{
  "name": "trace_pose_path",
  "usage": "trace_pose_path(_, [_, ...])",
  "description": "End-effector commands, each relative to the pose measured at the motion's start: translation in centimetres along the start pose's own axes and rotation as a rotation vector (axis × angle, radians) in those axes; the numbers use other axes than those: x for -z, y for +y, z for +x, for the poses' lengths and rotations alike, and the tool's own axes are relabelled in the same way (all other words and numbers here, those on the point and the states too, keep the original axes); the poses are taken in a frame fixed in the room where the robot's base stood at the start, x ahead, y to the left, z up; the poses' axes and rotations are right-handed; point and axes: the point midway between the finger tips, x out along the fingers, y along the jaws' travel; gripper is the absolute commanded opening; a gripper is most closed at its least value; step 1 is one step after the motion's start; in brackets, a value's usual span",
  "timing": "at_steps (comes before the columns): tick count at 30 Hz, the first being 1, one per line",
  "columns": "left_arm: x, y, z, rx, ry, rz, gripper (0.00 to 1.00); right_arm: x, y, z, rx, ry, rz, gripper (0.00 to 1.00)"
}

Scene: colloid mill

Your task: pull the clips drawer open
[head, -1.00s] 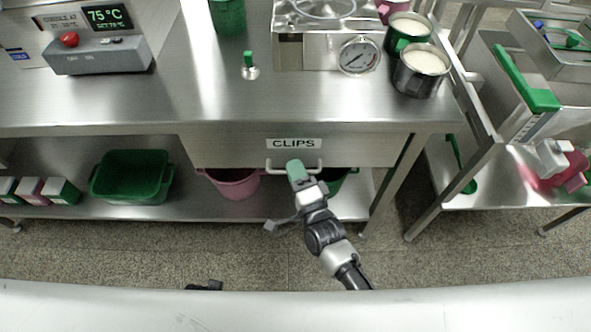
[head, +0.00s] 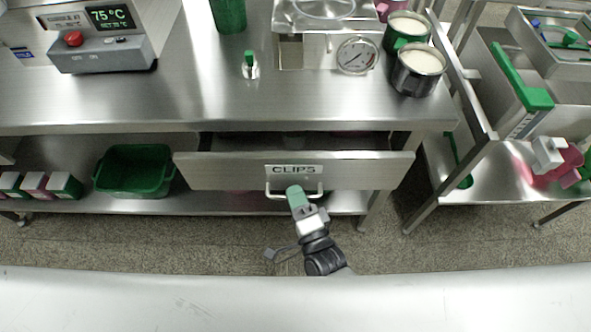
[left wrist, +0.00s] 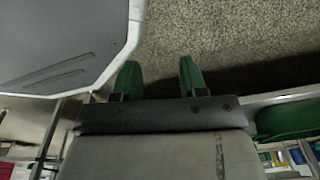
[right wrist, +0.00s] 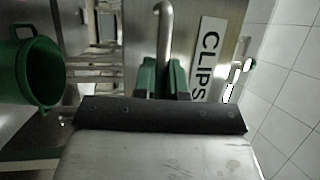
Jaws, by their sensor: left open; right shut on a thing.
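The clips drawer (head: 225,172) is under the steel bench and stands partly open, with a dark gap showing behind its front. Its white CLIPS label (head: 294,170) sits above a bar handle (head: 275,193). My right gripper (head: 296,192) is shut on the handle. In the right wrist view its green fingers (right wrist: 162,78) close around the handle bar (right wrist: 165,25), beside the CLIPS label (right wrist: 206,58). My left gripper (left wrist: 160,78) is open and empty over the speckled floor. It does not show in the head view.
A green tub (head: 134,171) and several small boxes (head: 38,185) stand on the lower shelf. A control box (head: 103,55), a gauge (head: 357,55) and two white-filled pots (head: 419,70) are on the bench top. A side rack (head: 480,165) stands at the right. The floor in front is clear.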

Motion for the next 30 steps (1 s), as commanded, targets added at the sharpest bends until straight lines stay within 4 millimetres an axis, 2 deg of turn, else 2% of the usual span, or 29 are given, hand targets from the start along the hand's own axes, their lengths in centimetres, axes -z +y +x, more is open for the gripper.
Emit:
trace_pose_path(1, [-1.2, 0.0, 0.1, 0.000, -0.011, 0.002, 0.43, -0.6, -0.5, -1.6, -0.008, -0.003, 0.002, 0.00])
trace_pose_path(6, [-4.6, 0.1, 1.2, -0.002, -0.028, 0.006, 0.43, -2.4, -1.2, -5.9, -0.009, -0.003, 0.001, 0.00])
trace_pose_path(12, [-7.5, 0.1, 1.7, -0.002, -0.042, 0.010, 0.43, -4.4, -2.2, -10.8, -0.008, -0.002, 0.002, 0.00])
trace_pose_path(21, [-9.1, 0.1, 1.8, -0.003, -0.048, 0.013, 0.43, -6.6, -3.2, -16.1, -0.005, -0.002, 0.001, 0.00])
trace_pose_path(30, [-9.5, 0.1, 1.9, -0.003, -0.051, 0.014, 0.43, -7.6, -3.6, -18.4, -0.003, -0.002, -0.001, 0.00])
